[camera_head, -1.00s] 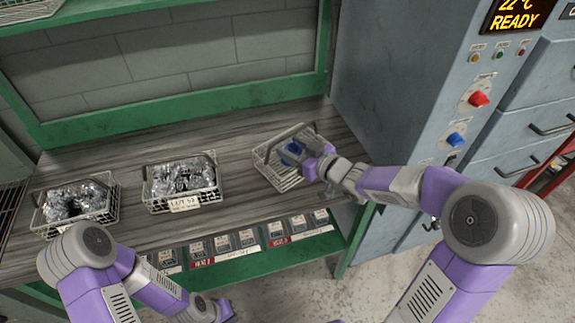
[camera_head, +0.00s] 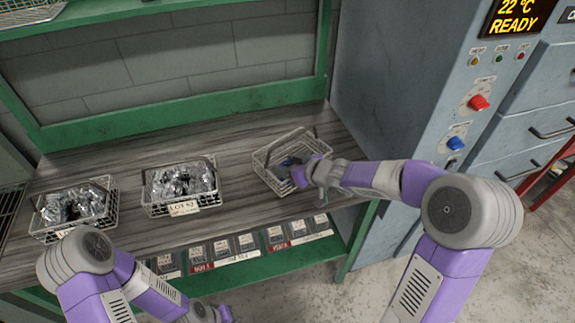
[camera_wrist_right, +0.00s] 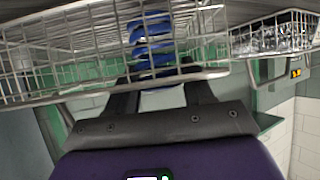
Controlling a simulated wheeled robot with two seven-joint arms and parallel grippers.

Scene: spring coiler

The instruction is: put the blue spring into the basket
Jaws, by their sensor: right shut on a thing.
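The blue spring (camera_head: 289,162) is mostly hidden by my right gripper in the head view. It shows as blue coils (camera_wrist_right: 152,45) between the two dark fingers in the right wrist view. My right gripper (camera_head: 295,171) is shut on it, at the near right side of the empty-looking wire basket (camera_head: 262,158). The spring appears low within the basket's outline, behind its wires (camera_wrist_right: 60,72) in the wrist view. I cannot tell whether it touches the basket floor. My left gripper (camera_head: 212,314) is at the bottom edge, partly cut off; its jaws are unclear.
Two wire baskets with shiny metal parts stand to the left on the bench, the middle one (camera_head: 158,209) labelled, the other (camera_head: 50,233) farther left. A grey machine cabinet (camera_head: 385,90) stands right of the bench. Bare bench top (camera_head: 240,195) lies between the baskets.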

